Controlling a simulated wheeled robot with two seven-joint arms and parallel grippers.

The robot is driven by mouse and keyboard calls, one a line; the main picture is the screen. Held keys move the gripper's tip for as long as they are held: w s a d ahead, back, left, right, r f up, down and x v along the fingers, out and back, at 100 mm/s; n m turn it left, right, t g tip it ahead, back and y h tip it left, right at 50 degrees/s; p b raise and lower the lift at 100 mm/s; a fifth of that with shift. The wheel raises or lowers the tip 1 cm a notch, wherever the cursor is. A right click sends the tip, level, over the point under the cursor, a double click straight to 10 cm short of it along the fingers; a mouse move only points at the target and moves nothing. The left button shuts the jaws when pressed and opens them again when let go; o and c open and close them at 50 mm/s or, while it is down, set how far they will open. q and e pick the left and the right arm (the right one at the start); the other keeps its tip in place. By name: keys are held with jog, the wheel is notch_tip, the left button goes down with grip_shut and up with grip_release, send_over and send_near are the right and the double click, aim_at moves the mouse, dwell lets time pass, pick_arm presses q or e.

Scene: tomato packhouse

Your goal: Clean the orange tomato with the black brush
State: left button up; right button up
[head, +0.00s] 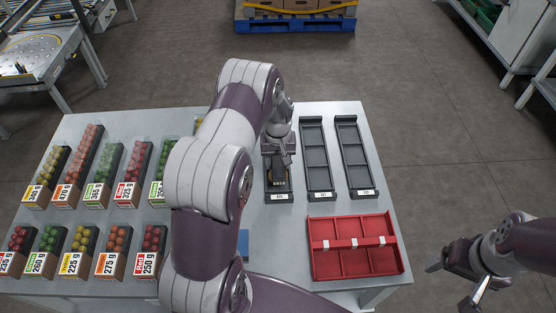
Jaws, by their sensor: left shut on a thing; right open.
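My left gripper (278,166) points down over the near end of the leftmost dark three-part tray (269,197). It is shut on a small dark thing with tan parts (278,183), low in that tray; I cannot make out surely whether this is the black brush. No single orange tomato stands out there; the gripper and arm hide much of the tray. Orange tomatoes show in a punnet (117,239) at the left front. My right gripper (449,288) is open and empty, off the table's right side.
Two empty dark trays (317,159) (354,157) stand to the right. A red divided crate (325,267) with pale pieces on its divider is at the front right. Several labelled tomato punnets fill the table's left. My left arm hides the middle, including most of a blue thing (243,244).

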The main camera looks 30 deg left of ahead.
pick_arm(q)
jog(key=shift+w+a, duration=0.1)
jog(key=shift+w+a+f+b, duration=0.1)
jog(key=shift+w+a+b, duration=0.25)
jog(key=shift+w+b, duration=0.15)
jog(key=shift+w+a, duration=0.15)
jog(key=shift+w, duration=0.15)
jog(key=shift+s+d+r+p, duration=0.2)
jog(key=shift+s+d+p, duration=0.25)
jog(key=shift+s, duration=0.2)
jog(key=shift+s+d+f+p, duration=0.1)
jog(key=shift+s+d+p, duration=0.3)
jog(key=shift+s, duration=0.25)
jog(key=shift+s+d+p, duration=0.3)
jog(key=shift+s+d, duration=0.05)
jog(key=shift+s, duration=0.25)
jog(key=shift+w+a, duration=0.1)
jog(key=shift+w+a+f+b, duration=0.1)
jog(key=shift+w+a+b, duration=0.25)
jog(key=shift+w, duration=0.15)
jog(key=shift+w+a+b, duration=0.2)
jog(key=shift+w+b, duration=0.15)
jog(key=shift+w, duration=0.1)
jog(key=shift+w+a+b, duration=0.4)
jog(key=shift+w+a, duration=0.15)
jog(key=shift+w, duration=0.3)
